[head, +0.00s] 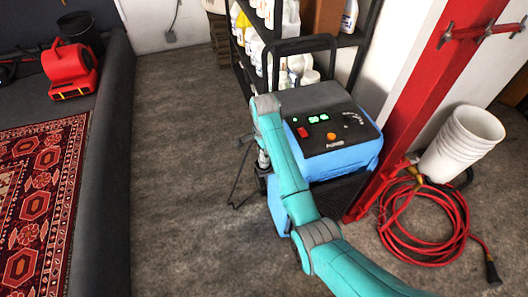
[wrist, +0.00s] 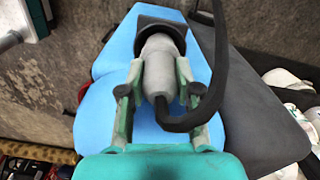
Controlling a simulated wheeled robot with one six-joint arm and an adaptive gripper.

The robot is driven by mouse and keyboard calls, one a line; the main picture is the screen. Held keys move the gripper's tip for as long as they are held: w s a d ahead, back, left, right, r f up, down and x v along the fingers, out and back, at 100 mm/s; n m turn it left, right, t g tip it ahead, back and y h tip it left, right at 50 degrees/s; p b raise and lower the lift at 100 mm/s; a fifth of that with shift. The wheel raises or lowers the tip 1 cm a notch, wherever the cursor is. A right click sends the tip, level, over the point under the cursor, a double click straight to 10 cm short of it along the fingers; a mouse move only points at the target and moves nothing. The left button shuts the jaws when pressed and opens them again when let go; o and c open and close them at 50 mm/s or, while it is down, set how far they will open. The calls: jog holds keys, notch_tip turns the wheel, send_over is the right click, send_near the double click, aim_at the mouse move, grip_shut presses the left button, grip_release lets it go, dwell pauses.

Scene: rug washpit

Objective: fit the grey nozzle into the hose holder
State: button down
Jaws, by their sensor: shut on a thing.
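The grey nozzle (wrist: 158,72) is between the two fingers of my gripper (wrist: 158,92), which is shut on it in the wrist view. A black hose (wrist: 217,75) curves from the nozzle's near end up past the top edge. The nozzle's far end meets a black flared part (wrist: 172,24) in front of the blue machine body (wrist: 103,62). I cannot tell whether this black part is the hose holder or the nozzle's own head, nor how deep anything sits. In the head view the nozzle is not discernible; my arm reaches to the left side of the blue machine (head: 350,160).
A dark shelf with white bottles (head: 290,20) stands behind the machine. A red post (head: 420,110), a coiled red hose (head: 450,225) and stacked white buckets (head: 460,140) are at its right. Grey floor (head: 180,150) is open to the left, up to the pit wall (head: 108,160).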

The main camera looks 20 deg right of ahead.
jog(key=shift+f, duration=0.45)
jog(key=c, duration=0.7)
grip_release()
notch_tip(320, 180, up, 7)
jog(key=shift+r, duration=0.2)
